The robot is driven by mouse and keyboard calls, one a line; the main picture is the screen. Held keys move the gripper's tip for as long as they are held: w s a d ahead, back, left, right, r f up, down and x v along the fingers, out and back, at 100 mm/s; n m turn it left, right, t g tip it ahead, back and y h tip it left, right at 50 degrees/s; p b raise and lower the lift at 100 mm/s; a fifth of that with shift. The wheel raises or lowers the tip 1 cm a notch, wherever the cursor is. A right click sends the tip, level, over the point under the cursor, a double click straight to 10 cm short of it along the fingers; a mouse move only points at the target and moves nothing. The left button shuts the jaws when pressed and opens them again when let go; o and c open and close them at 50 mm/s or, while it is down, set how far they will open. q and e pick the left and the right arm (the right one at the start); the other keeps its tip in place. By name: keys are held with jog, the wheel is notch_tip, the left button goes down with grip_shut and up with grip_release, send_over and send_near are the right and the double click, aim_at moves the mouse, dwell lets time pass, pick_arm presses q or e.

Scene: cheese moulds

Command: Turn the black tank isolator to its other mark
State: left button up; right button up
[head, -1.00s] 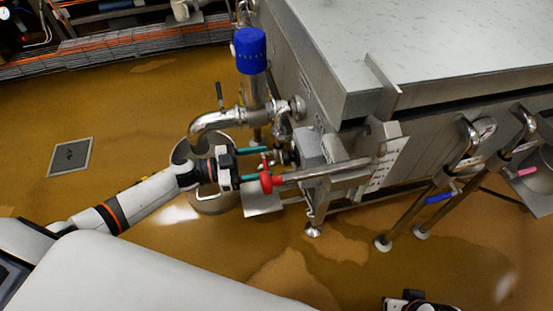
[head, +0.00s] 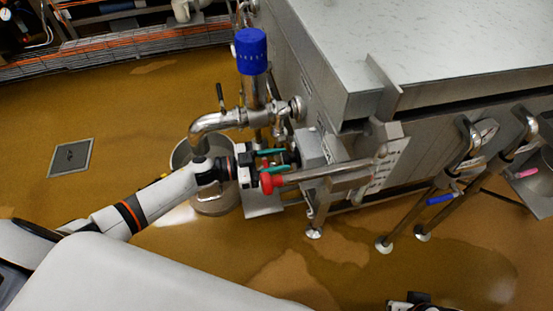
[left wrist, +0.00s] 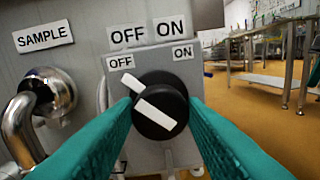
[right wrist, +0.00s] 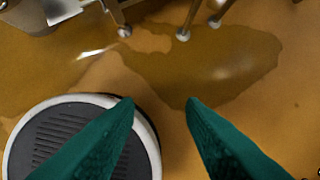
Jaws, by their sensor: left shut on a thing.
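The black isolator knob (left wrist: 161,104) is on a grey box on the tank's side in the left wrist view. Its white bar slants up left toward the small OFF label (left wrist: 121,62); the small ON label (left wrist: 183,52) is up right. My left gripper (left wrist: 160,112) is shut on the knob, with a teal finger on each side. In the head view the left gripper (head: 272,161) is at the tank's side beside the red valve handle, and the knob cannot be made out. My right gripper (right wrist: 160,102) is open and empty above the floor.
A red-ended valve handle (head: 267,182) is close below the left gripper. A bent steel pipe (head: 212,124) and a blue-capped column (head: 251,55) stand near it. A SAMPLE label (left wrist: 43,35) is left of the knob. The wet floor at the front is mostly clear.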

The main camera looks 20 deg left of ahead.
pick_arm(q)
jog(key=shift+m, duration=0.3)
jog(key=m, duration=0.7)
jog(key=shift+s, duration=0.1)
jog(key=shift+m, duration=1.3)
jog(key=shift+d+f+m+y+b, duration=0.15)
jog(key=shift+m+b, duration=0.25)
jog(key=shift+m, duration=0.8)
jog(key=shift+a+r+m+y+b, duration=0.1)
jog(key=shift+m+b, duration=0.25)
jog(key=shift+m, duration=0.85)
jog(key=shift+d+f+m+y+b, duration=0.15)
jog(key=shift+m+b, duration=0.25)
jog(key=shift+m, duration=0.8)
pick_arm(e)
jog(key=shift+s+r, duration=0.5)
jog(key=shift+r, duration=0.2)
pick_arm(q)
jog(key=shift+s+a, duration=0.1)
